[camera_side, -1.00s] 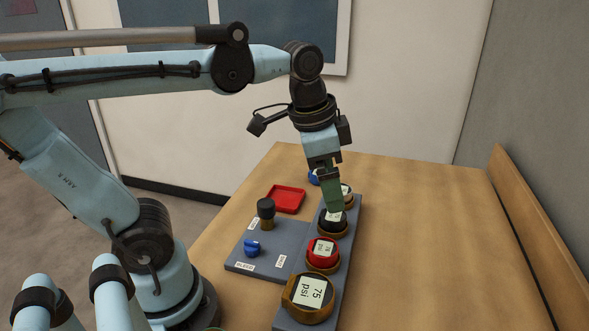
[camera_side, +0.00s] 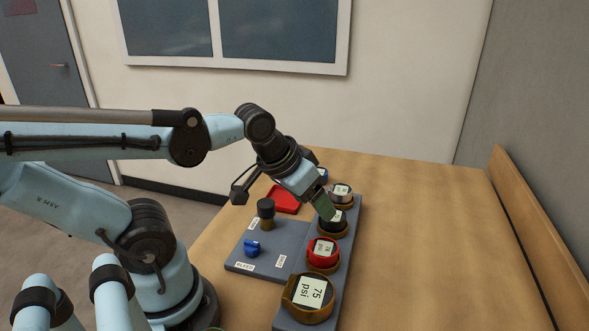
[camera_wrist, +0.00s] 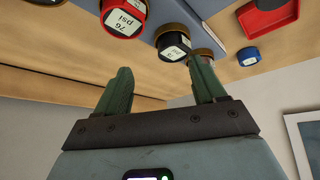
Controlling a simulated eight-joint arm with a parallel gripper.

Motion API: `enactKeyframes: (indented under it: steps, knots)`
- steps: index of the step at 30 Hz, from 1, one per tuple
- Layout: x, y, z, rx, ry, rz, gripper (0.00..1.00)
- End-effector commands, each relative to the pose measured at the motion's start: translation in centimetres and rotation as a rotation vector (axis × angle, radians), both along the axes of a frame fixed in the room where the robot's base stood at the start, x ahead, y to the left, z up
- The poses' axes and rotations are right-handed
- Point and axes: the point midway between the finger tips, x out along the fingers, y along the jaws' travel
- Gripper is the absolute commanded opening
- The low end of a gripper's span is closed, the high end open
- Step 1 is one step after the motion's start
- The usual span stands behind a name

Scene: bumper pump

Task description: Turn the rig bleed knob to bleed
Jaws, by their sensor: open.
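The small blue knob (camera_side: 252,247) stands on a grey plate (camera_side: 236,262), beside a label reading BLEED (camera_side: 245,266). A second label (camera_side: 281,261) lies to its right, too small to read surely. My gripper (camera_side: 326,207) is open and tilted, its green fingers slanting down to the right by the black gauge (camera_side: 331,222). It is to the right of and beyond the blue knob, apart from it. In the wrist view my gripper (camera_wrist: 160,70) shows both fingers spread with nothing between them. The blue knob is not recognisable in that view.
A black-topped brass knob (camera_side: 266,210) stands behind the blue knob. A row of gauges includes a red one (camera_side: 323,254) and a brass one reading 75 psi (camera_side: 309,298). A red tray (camera_side: 285,199) and a blue-sided round object (camera_wrist: 248,57) are farther back. The table's right side is clear.

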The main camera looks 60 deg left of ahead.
Motion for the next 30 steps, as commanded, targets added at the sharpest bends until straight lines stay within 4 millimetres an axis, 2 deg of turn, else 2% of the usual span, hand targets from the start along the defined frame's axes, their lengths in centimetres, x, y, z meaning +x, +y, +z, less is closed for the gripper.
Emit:
enactKeyframes:
  steps: [3, 6, 9, 12, 15, 20, 30]
  knots:
    - [-2.5, 2.9, -0.2, -0.105, 0.143, 0.294, 0.61]
    - [-5.1, 4.7, -0.1, -0.193, 0.269, 0.567, 0.61]
    - [-7.5, 5.8, 0.3, -0.257, 0.369, 0.801, 0.61]
    - [-9.1, 6.3, 0.7, -0.296, 0.434, 0.959, 0.61]
    - [-9.8, 6.4, 0.8, -0.312, 0.464, 1.033, 0.61]
    - [-10.0, 6.4, 0.0, -0.314, 0.471, 1.046, 0.61]
    - [-9.9, 6.4, -3.9, -0.313, 0.468, 1.042, 0.61]
